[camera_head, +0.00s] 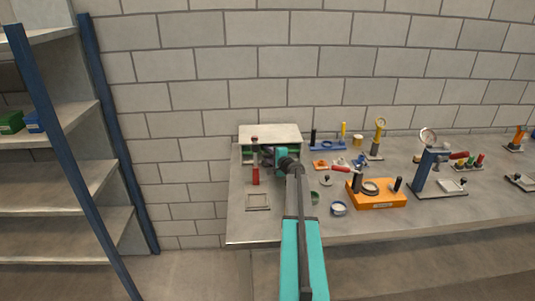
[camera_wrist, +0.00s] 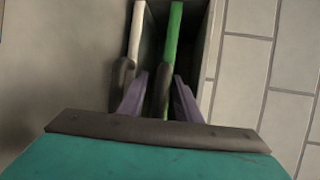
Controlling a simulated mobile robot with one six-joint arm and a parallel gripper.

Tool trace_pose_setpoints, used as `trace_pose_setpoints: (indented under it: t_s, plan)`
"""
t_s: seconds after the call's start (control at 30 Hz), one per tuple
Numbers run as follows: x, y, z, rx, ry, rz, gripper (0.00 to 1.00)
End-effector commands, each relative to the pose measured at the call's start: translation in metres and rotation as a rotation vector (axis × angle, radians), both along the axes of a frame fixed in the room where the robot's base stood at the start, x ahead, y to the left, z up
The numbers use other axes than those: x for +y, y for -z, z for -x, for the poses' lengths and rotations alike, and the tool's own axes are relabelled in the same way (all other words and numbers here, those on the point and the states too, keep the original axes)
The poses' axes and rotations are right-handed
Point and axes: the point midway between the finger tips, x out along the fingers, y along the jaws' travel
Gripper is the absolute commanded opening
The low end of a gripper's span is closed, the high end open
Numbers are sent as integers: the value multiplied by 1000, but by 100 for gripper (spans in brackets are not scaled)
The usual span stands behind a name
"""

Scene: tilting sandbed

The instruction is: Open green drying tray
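The green drying tray (camera_wrist: 174,35) shows in the wrist view as a narrow green front edge in a pale cabinet (camera_head: 270,130). Its dark handle (camera_wrist: 164,85) sticks out toward my gripper (camera_wrist: 162,78). The two purple fingers stand apart, one on each side of this handle, with gaps visible; I cannot tell whether either touches it. A white tray front (camera_wrist: 137,35) with its own dark handle (camera_wrist: 125,72) lies just left of it. In the head view my gripper (camera_head: 268,157) is at the cabinet front and my arm hides most of the trays.
The grey bench (camera_head: 240,225) holds a red-topped tool (camera_head: 255,174), a square frame (camera_head: 258,201) and a small bowl (camera_head: 338,208). An orange fixture (camera_head: 378,197) stands to the right. A brick wall is behind, and a shelf rack (camera_head: 60,180) is at left.

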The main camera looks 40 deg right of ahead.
Motion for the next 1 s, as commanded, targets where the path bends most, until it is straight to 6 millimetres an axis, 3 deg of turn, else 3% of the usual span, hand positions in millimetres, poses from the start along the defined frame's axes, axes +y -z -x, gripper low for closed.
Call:
trace_pose_setpoints:
  t_s: [0.37, 0.57, 1.0]
  plan:
    - [-1, 1, -2, 0, 0, 0, 31]
    - [-1, 1, -2, 1, 1, 0, 0]
    - [6, 6, 8, 5, 1, 1, 0]
